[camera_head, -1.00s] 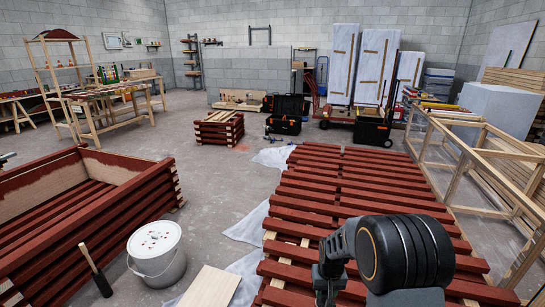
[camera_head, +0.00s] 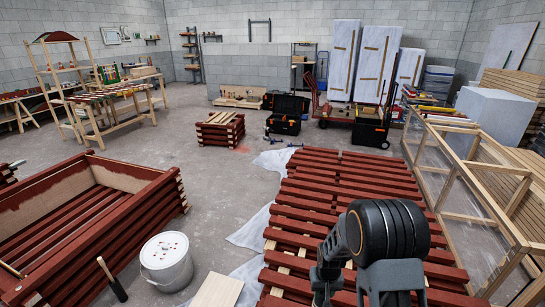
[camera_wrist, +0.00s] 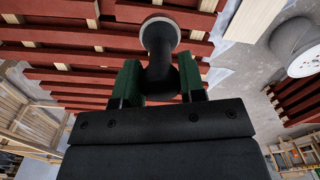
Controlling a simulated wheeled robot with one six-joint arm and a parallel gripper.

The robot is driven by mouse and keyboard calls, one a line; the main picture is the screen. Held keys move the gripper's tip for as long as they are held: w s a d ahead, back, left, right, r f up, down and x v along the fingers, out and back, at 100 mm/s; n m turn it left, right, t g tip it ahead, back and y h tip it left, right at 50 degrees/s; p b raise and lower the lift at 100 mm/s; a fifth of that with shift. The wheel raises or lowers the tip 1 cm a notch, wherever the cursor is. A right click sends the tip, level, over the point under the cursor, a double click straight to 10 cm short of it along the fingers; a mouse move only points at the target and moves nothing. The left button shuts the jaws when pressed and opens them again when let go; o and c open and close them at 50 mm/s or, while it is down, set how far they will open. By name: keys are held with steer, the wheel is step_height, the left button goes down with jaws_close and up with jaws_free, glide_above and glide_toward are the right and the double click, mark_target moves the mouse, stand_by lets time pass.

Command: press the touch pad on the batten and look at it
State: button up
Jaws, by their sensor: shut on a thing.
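Red-painted battens (camera_head: 345,195) lie in rows on cross pieces at centre right in the head view. They also fill the upper part of the wrist view (camera_wrist: 75,54). My gripper (camera_wrist: 159,68) has green-padded fingers shut on a dark tool (camera_wrist: 158,50) with a stem and a round head with a pale grey rim. The tool is over the battens in the picture; I cannot tell whether it touches one. No touch pad can be made out on any batten. In the head view my black arm hides part of the near battens, and the fingers do not show.
Open grey floor (camera_head: 225,165) lies between box and battens.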

steer(key=shift+r+p, duration=0.45)
steer(key=shift+r, duration=0.15)
steer(key=shift+r, duration=0.15)
steer(key=w+a+r+n+t+y+p, duration=0.1)
steer(key=w+a+r+n+t+p, duration=0.25)
steer(key=r, duration=1.35)
steer(key=w+a+r+t+p, duration=0.15)
steer(key=a+r+t, duration=0.45)
steer(key=r, duration=1)
steer(key=s+a+r+n+t+y+p, duration=0.1)
steer(key=s+r, duration=0.4)
steer(key=r, duration=0.5)
steer(key=s+a+r+n+t+y+p, duration=0.1)
steer(key=s+r, duration=0.4)
steer(key=r, duration=0.6)
steer(key=s+a+r+n+t+y+p, duration=0.1)
steer(key=s+a+r+t+y+p, duration=0.2)
steer(key=r, duration=0.8)
steer(key=shift+s+p, duration=0.45)
steer(key=shift+s, duration=0.45)
steer(key=shift+a+t, duration=0.1)
steer(key=shift+t, duration=0.15)
